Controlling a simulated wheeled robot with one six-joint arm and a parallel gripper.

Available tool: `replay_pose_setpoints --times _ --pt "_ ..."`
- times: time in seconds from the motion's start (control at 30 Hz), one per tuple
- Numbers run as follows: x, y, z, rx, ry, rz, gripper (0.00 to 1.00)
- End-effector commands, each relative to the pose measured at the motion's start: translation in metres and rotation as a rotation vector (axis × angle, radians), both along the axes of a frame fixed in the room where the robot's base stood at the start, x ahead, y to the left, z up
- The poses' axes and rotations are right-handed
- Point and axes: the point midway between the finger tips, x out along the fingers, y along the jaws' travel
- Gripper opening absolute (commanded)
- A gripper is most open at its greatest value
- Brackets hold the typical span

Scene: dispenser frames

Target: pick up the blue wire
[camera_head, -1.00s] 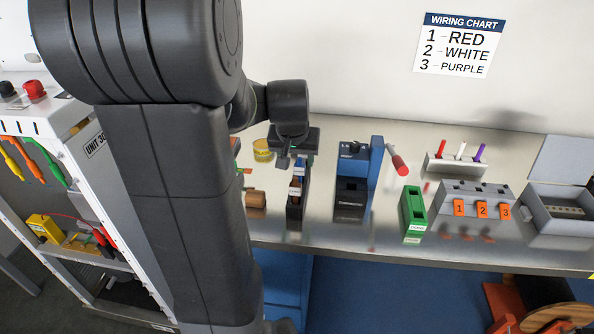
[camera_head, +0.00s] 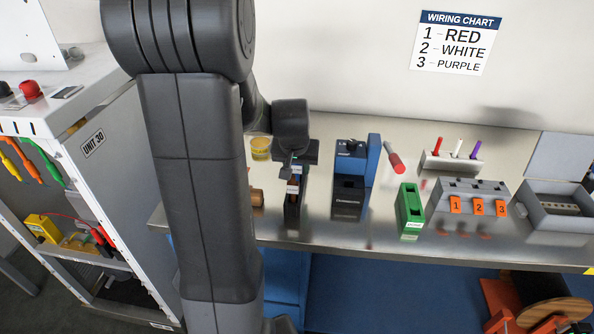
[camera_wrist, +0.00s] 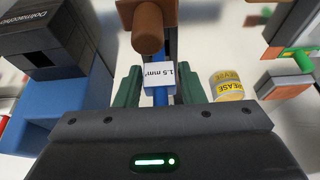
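The blue wire (camera_wrist: 160,96) shows in the wrist view with a white "1.5 mm²" label around it, between my gripper's two green fingers. My gripper (camera_wrist: 160,86) is open, with a finger on each side and narrow gaps beside the label. In the head view my gripper (camera_head: 291,168) is over the dark holder (camera_head: 292,214) on the steel bench and mostly hides the blue wire. A brown cylindrical piece (camera_wrist: 148,30) stands next to the wire in the wrist view.
A blue and black device (camera_head: 349,190) stands right of the holder. A yellow-labelled tin (camera_head: 260,148) is to its left. A green block (camera_head: 410,210), numbered grey block (camera_head: 475,190) and grey box (camera_head: 555,205) stand farther right.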

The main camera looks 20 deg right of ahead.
Motion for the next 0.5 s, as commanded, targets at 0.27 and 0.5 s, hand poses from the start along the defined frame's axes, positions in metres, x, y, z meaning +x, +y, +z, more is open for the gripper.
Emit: replay_pose_setpoints --times 0.27,0.5 --pt "0.0 0.0 0.0 0.0 0.0 0.0 0.04" --pt "0.001 0.0 0.011 -0.002 -0.003 0.0 0.04"
